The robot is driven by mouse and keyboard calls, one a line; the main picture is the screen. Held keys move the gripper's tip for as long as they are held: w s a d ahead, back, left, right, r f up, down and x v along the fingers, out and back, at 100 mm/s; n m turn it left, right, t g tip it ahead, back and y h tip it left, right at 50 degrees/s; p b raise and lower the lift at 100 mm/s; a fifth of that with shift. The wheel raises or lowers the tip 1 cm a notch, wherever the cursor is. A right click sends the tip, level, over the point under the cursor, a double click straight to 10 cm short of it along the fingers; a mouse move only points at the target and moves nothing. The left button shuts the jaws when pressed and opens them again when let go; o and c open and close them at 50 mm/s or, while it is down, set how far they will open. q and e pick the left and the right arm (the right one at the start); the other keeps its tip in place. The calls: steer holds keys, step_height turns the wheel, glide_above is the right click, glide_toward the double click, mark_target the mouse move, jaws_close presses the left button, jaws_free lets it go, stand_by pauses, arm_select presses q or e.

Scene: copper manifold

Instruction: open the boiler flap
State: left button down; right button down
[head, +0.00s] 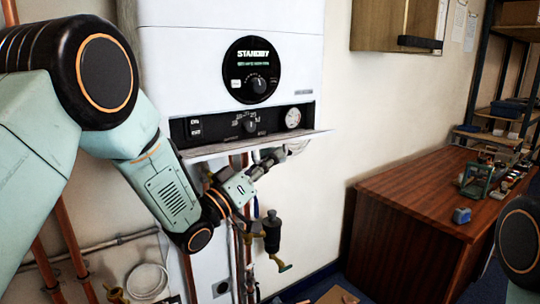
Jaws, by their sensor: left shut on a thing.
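The white boiler (232,60) hangs on the wall, with a round black dial reading STANDBY on its front. Its flap (225,147) sticks out, tilted down, below a dark control strip (249,123) with a knob and a gauge, which shows uncovered. My left gripper (277,156) is at the flap's lower front edge, right of its middle, and is shut on the flap. The fingertips are small and partly hidden against the flap. My right gripper is out of view; only part of that arm shows at the right edge.
Copper and grey pipes (72,245) and a dark valve fitting (272,232) are below the boiler, close to my left arm. A wooden desk (405,200) with a blue object (462,215) stands at right. A wall cabinet (378,24) is above it.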

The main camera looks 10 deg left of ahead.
arm_select(q)
steer(key=c, duration=1.4)
jaws_free()
steer(key=shift+c, duration=0.2)
steer(key=v, duration=1.2)
